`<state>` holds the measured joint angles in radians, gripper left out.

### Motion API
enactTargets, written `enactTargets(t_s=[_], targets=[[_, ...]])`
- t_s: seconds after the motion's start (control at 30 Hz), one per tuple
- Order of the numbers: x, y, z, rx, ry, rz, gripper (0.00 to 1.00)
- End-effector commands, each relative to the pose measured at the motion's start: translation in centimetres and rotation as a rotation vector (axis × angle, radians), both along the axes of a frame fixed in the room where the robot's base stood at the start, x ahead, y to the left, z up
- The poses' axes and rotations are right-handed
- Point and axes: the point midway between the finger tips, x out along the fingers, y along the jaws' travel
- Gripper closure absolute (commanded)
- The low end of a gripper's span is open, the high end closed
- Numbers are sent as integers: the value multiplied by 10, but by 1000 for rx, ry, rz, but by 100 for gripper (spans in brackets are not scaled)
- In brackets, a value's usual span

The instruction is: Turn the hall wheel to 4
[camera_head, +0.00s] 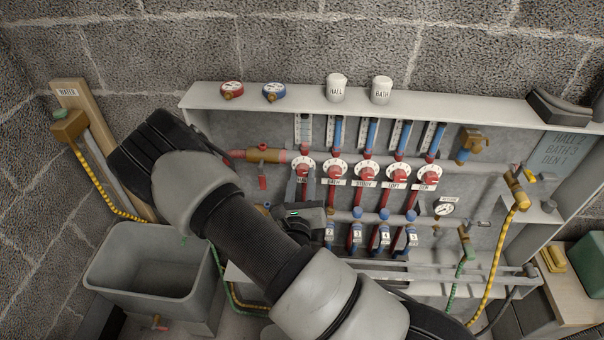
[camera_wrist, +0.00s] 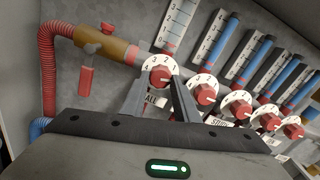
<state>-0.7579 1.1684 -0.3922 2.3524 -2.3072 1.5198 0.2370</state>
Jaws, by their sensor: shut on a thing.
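The hall wheel (camera_head: 304,163) is the leftmost of the row of red knobs with white numbered dials. In the wrist view the hall wheel (camera_wrist: 161,64) shows 4, 3, 2 and 1 around its upper rim; which number it is set to I cannot tell. Its label below is partly covered by a finger, with "ALL" showing. My gripper (camera_head: 303,181) reaches up from below at the wheel. In the wrist view my gripper (camera_wrist: 159,82) has one finger on each side of the red knob and is shut on it. The hall gauge tube (camera_wrist: 175,33) above shows no blue column.
The bath wheel (camera_wrist: 203,90) sits close to the right finger, with the study (camera_head: 365,173), loft (camera_head: 396,173) and den (camera_head: 426,176) wheels beyond. A brass valve with a red lever (camera_head: 263,181) hangs left of the hall wheel. A grey basin (camera_head: 143,275) stands lower left.

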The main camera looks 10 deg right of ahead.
Motion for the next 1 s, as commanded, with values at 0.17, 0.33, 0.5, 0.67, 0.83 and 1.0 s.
enactTargets(t_s=[0.17,0.33,0.5,0.67,0.83,1.0], targets=[[0,-1,5,-161,52,1,95],[0,-1,5,-315,102,1,95],[0,-1,5,-469,151,1,95],[0,-1,6,-613,196,2,95],[0,-1,6,-766,246,2,95],[0,-2,6,-920,295,1,95]])
